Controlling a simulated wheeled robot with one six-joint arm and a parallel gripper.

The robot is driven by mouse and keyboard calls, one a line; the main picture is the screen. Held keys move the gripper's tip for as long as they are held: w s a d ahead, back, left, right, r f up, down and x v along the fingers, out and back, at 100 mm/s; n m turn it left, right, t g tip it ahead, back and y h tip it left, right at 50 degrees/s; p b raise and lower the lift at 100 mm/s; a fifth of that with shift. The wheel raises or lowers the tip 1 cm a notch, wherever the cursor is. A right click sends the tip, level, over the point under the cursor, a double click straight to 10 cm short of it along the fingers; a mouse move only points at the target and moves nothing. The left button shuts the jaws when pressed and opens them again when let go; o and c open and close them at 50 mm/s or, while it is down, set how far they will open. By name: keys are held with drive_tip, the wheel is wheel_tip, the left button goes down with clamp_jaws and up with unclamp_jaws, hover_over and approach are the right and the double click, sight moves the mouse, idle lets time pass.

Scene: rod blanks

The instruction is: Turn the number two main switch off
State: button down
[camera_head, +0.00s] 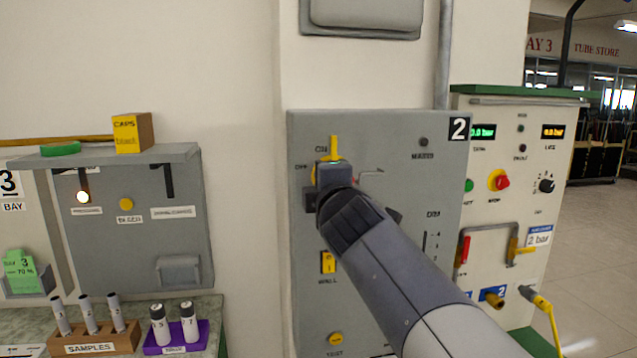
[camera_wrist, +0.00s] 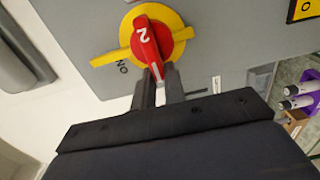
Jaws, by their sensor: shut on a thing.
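The number two main switch is a red handle (camera_wrist: 146,38) marked 2 on a round yellow plate (camera_wrist: 178,25) with a yellow bar. In the head view, the bar (camera_head: 334,143) stands upright beside the ON mark. My gripper (camera_wrist: 158,73) is shut on the handle's white-striped end. In the wrist view the handle lies across the bar, its striped end pointing away from the ON mark's bar end, toward my gripper. This matches the OFF side, left in the head view. There my gripper (camera_head: 331,174) hides the handle.
The grey panel (camera_head: 305,300) numbered 2 also carries a yellow wall switch (camera_head: 328,262) below. My arm covers its middle. A cream control cabinet (camera_head: 475,235) stands at right. At left, a sample block (camera_head: 95,342) and purple tray (camera_head: 176,343) sit on a bench.

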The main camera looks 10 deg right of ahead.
drive_tip(key=shift+d+f, duration=0.1)
drive_tip(key=shift+f, duration=0.15)
drive_tip(key=c, duration=1.5)
unclamp_jaws()
drive_tip(key=shift+r, duration=0.15)
drive_tip(key=shift+o, duration=0.2)
drive_tip(key=s, duration=1)
drive_tip(key=shift+s, duration=0.35)
